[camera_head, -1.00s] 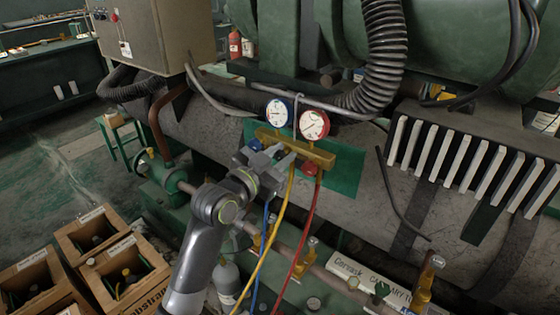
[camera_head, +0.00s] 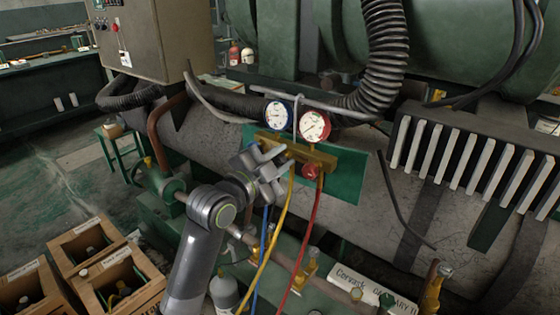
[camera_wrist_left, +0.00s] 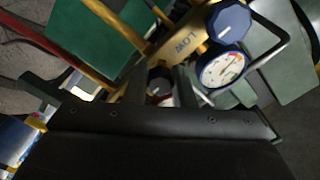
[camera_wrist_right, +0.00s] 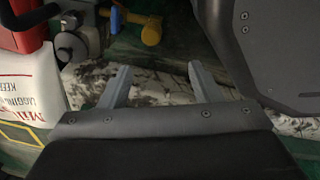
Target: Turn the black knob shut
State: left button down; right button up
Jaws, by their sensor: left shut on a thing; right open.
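The yellow gauge manifold (camera_head: 318,158) sits in front of a green panel with a blue-rimmed gauge and a red-rimmed gauge on top. My left gripper (camera_head: 277,160) is at the manifold's left end and hides the black knob in the head view. In the left wrist view the black knob (camera_wrist_left: 159,84), with a pale mark on its face, sits between the two fingers of my left gripper (camera_wrist_left: 162,76), which is shut on it. A blue knob (camera_wrist_left: 228,22) is beside it near the word LOW. My right gripper (camera_wrist_right: 158,72) is open and empty; the head view does not show it.
A red knob (camera_head: 310,171) is on the manifold's right part. Yellow, blue and red hoses (camera_head: 308,235) hang below it, close to my left arm. Wooden crates (camera_head: 120,277) stand on the floor at lower left. A white container (camera_wrist_right: 30,90) is left of my right gripper.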

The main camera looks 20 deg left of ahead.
dwell(0.4)
pick_arm(q)
jog(key=c, duration=1.2)
grip_release()
jog(key=shift+s, duration=0.1)
jog(key=p+v, duration=0.6)
jog(key=v, duration=1.1)
jog(key=shift+s, duration=0.1)
